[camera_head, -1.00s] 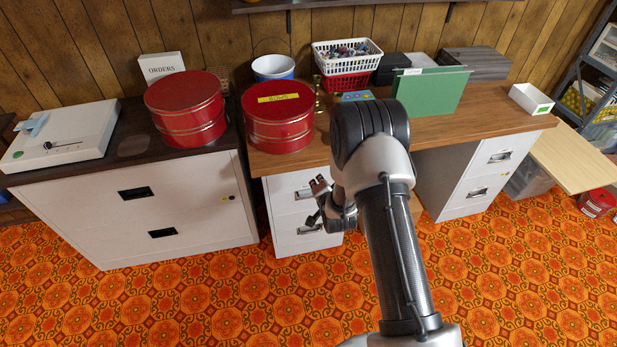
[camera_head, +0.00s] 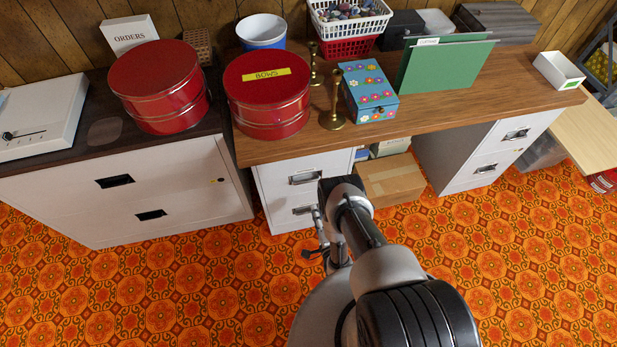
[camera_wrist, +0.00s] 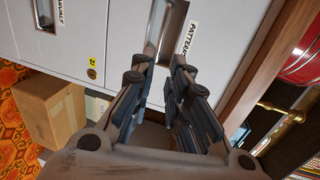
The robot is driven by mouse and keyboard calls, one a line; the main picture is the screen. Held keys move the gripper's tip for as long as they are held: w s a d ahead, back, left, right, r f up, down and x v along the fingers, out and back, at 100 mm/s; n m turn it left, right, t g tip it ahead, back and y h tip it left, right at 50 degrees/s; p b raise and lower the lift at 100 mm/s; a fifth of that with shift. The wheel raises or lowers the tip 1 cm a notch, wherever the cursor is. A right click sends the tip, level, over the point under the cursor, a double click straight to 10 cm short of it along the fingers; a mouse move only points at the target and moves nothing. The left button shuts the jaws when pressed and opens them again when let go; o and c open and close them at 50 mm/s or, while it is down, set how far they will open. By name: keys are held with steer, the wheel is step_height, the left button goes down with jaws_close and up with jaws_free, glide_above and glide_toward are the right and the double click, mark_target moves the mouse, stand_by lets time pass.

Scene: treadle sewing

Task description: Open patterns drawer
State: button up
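The patterns drawer (camera_wrist: 205,65) is the drawer nearest the desk top, with a white label starting "PATTERN". Its recessed handle (camera_wrist: 172,28) lies just beyond my fingertips in the wrist view. In the head view, the drawer front (camera_head: 280,180) is in the grey cabinet under the desk's left end and looks closed. My gripper (camera_wrist: 160,68) is open, with a gap between its fingers, and points at the handle. Contact with the handle cannot be told. In the head view my gripper is low in front of this cabinet, partly hidden by my arm.
The lower drawer's handle (camera_wrist: 43,12) is at the wrist view's top left. A cardboard box (camera_head: 392,182) sits under the desk beside the cabinet. The desk top (camera_head: 420,118) overhangs the drawers and holds a red tin (camera_head: 268,100). Patterned floor (camera_head: 130,290) is clear in front.

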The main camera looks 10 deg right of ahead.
mark_target(309, 181)
steer(key=shift+b+x, duration=1.7)
steer(key=shift+x, duration=6.2)
steer(key=shift+c, duration=0.5)
jaws_close()
